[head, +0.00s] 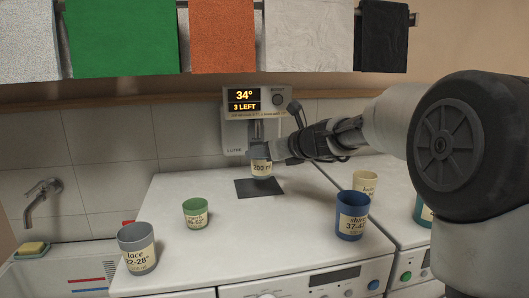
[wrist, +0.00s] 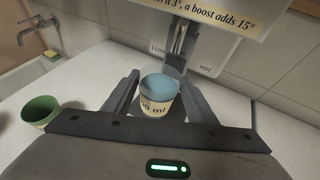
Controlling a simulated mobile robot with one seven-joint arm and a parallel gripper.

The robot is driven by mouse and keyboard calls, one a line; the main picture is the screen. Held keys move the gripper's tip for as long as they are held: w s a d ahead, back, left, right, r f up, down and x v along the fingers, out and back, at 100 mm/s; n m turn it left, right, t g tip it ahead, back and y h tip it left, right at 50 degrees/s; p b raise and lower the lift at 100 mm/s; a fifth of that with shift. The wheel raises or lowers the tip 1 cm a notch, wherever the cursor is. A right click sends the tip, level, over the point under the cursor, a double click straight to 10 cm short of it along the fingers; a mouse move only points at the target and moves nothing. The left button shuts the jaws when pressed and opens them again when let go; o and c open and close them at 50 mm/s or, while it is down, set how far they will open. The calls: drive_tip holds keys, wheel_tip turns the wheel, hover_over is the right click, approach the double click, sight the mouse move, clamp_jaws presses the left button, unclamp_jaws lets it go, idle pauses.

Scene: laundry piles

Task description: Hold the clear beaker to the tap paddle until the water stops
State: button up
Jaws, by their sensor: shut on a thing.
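The clear beaker (head: 261,168) carries a cream label reading "200 m…" and is upright under the dispenser, above a dark square mat (head: 259,188). In the wrist view the beaker (wrist: 158,92) is bluish and see-through, between my two fingers. My gripper (head: 274,152) is shut on it. The dispenser (head: 254,112) on the wall has a display reading "34°" and "3 LEFT". The tap paddle (wrist: 177,52) stands just behind the beaker's rim. I cannot tell whether they touch, or whether water is running.
A green cup (head: 196,213), a grey cup (head: 137,250), a blue cup (head: 351,216) and a cream cup (head: 365,185) stand on the white machine tops. A sink with a wall tap (head: 42,195) is at left. Cloths hang above. The middle of the top is clear.

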drive_tip(key=shift+s, duration=0.1)
drive_tip(key=s+d+b, duration=0.2)
drive_tip(key=s+b, duration=0.1)
drive_tip(key=s, duration=0.6)
drive_tip(key=shift+s+d, duration=0.25)
drive_tip(key=shift+d, duration=0.15)
